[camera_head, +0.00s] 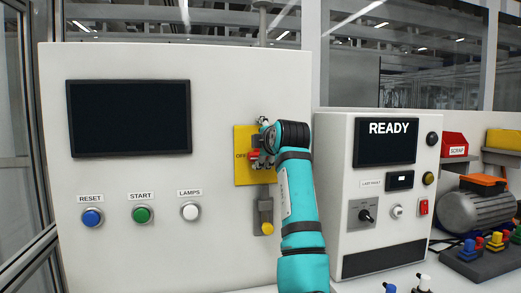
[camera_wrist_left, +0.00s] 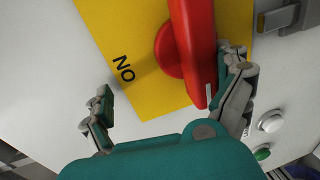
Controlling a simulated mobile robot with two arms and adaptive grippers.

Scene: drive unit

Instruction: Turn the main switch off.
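The main switch is a red handle (camera_wrist_left: 201,50) on a yellow plate (camera_head: 242,176) on the large light cabinet. In the left wrist view the plate (camera_wrist_left: 126,40) shows the word ON. In the head view a red bit of the handle (camera_head: 253,158) shows beside a partly hidden OFF label; the rest is behind my gripper. My left gripper (camera_wrist_left: 170,75), also in the head view (camera_head: 262,150), is open at the switch. The handle lies between its spread fingers, close to the right one; I cannot tell whether they touch. My right gripper is not in view.
A grey latch with a yellow knob (camera_head: 267,228) sits below the plate. Blue (camera_head: 92,217), green (camera_head: 142,214) and white (camera_head: 190,211) buttons are to the left, under a dark screen (camera_head: 129,118). A READY control box (camera_head: 345,190) stands close to the right of my arm.

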